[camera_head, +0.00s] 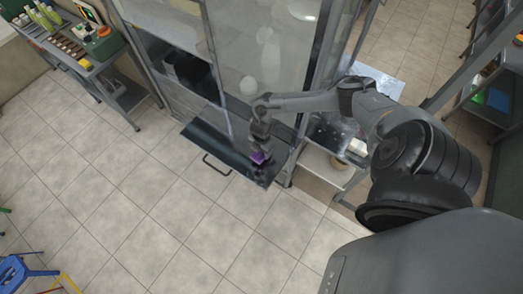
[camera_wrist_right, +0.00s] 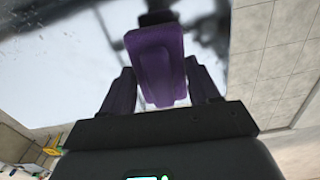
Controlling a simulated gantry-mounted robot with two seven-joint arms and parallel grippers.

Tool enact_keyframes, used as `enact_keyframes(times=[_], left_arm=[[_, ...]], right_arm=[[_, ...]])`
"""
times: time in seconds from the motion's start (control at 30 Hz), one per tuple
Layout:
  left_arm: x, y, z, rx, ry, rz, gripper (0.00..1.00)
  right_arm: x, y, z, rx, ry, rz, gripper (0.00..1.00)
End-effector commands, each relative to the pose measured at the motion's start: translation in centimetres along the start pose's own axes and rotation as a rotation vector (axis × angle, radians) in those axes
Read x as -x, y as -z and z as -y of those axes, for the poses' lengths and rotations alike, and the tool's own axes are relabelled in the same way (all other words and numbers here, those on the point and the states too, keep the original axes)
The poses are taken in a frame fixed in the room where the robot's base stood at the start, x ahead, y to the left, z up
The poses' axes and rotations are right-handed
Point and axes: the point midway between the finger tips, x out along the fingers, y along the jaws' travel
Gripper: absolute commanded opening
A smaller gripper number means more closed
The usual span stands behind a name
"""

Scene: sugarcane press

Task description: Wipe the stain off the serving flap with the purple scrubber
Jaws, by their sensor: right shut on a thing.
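The purple scrubber (camera_head: 260,158) is held in my right gripper (camera_head: 260,150), over the right part of the dark serving flap (camera_head: 215,143). In the right wrist view the scrubber (camera_wrist_right: 158,60) sits between the two fingers of my right gripper (camera_wrist_right: 160,88), which is shut on it. A pale, glossy surface with dark smudges (camera_wrist_right: 60,75) lies beyond it there. I cannot tell whether the scrubber touches the flap. I cannot make out the stain clearly; the gripper and scrubber cover part of the flap. My left gripper is not in view.
The flap's bar handle (camera_head: 217,166) sticks out at its front edge. A glass-sided booth (camera_head: 265,45) stands behind the flap. A side shelf (camera_head: 318,163) is to its right. A grey bench with bottles and jars (camera_head: 85,60) stands at the upper left.

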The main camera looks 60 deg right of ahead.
Motion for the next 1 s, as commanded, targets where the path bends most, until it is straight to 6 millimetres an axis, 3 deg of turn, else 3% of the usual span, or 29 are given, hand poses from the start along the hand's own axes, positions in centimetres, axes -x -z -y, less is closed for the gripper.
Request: enact_keyframes(times=[0.23, 0.5, 1.0], left_arm=[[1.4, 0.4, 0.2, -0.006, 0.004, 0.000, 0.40], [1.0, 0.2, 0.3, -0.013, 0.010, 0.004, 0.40], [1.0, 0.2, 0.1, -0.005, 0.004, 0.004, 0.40]], right_arm=[[2.5, 0.3, -0.2, 0.007, 0.000, -0.001, 0.32], [4.3, 0.8, -0.6, 0.017, -0.001, -0.001, 0.32], [4.6, 0.8, -0.6, -0.007, 0.000, -0.001, 0.32]])
